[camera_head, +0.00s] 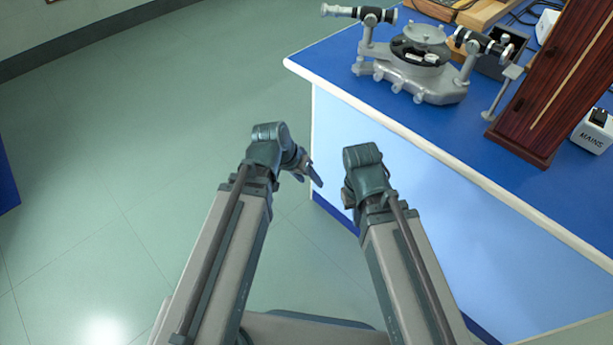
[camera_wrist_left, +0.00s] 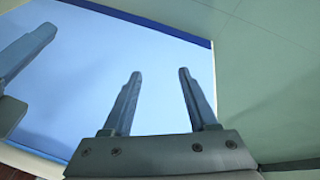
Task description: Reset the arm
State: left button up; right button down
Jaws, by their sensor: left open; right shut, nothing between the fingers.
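My left arm comes in from the lower left, and its gripper (camera_head: 309,173) is angled to the right over the floor, beside the bench. In the left wrist view the left gripper (camera_wrist_left: 160,74) is open, its two fingers apart with nothing between them. My right arm stands just to the right, in front of the bench side; its gripper is mostly hidden behind its own wrist in the head view. In the left wrist view the right gripper (camera_wrist_left: 32,46) shows at the left edge, shut and empty.
A blue-topped bench (camera_head: 330,65) fills the right side. On it stand a grey spectrometer (camera_head: 430,75), a tall dark wooden box (camera_head: 555,90) and a white mains unit (camera_head: 592,132). The green floor (camera_head: 130,150) to the left is clear. Another blue edge (camera_head: 6,180) shows at far left.

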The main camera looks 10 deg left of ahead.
pick_arm(q)
jog(key=shift+s+a, duration=0.15)
jog(key=shift+a, duration=0.1)
dwell(0.4)
jog(key=s+d+r+g+y+p, duration=0.1)
jog(key=s+r+p, duration=0.3)
jog(key=r+p, duration=0.7)
jog(key=s+d+r+g+y+p, duration=0.1)
jog(key=s+r+y+p, duration=0.3)
jog(key=r+p, duration=0.7)
jog(key=shift+s+d+r+m+g+p, duration=0.2)
jog(key=shift+s+d+m+g+p, duration=0.3)
jog(key=shift+p, duration=0.45)
jog(key=shift+a, duration=0.15)
jog(key=shift+o, duration=0.2)
